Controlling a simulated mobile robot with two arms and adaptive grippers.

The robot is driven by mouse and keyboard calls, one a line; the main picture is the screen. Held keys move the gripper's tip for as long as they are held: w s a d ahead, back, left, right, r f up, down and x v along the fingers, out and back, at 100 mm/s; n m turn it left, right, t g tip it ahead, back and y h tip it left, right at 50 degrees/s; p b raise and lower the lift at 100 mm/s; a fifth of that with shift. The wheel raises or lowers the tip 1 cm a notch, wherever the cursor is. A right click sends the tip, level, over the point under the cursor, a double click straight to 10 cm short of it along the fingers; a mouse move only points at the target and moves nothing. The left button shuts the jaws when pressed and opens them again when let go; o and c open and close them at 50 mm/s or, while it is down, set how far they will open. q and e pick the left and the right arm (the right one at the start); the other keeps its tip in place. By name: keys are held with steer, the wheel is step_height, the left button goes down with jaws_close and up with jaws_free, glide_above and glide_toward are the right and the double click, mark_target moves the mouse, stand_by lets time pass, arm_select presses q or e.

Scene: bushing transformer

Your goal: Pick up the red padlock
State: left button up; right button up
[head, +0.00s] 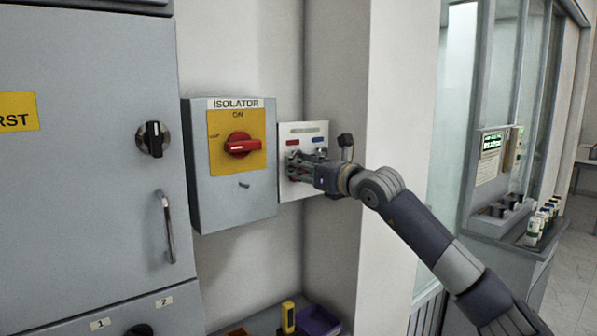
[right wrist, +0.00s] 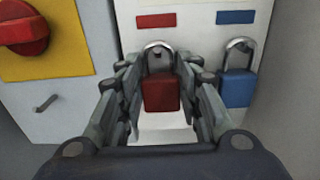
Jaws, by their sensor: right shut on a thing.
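The red padlock (right wrist: 160,93) hangs by its silver shackle below a red label on a white board (head: 314,129). In the right wrist view it sits between the fingers of my right gripper (right wrist: 160,100), which is shut on its body. In the head view my right gripper (head: 302,168) reaches the board from the right and hides most of the padlock. A blue padlock (right wrist: 236,86) hangs to the right, below a blue label, apart from the fingers. My left gripper is not in view.
The grey isolator box (head: 206,185) with a red rotary switch (head: 243,144) stands close left of the board. A wall corner is close on the right. Below is a shelf with a yellow device (head: 288,317) and a purple bin (head: 318,322).

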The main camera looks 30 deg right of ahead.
steer(key=shift+r, duration=0.15)
steer(key=s+d+r+b, duration=0.1)
steer(key=s+b, duration=0.8)
steer(key=s, duration=0.9)
steer(key=shift+d+r, duration=0.2)
steer(key=shift+r, duration=0.55)
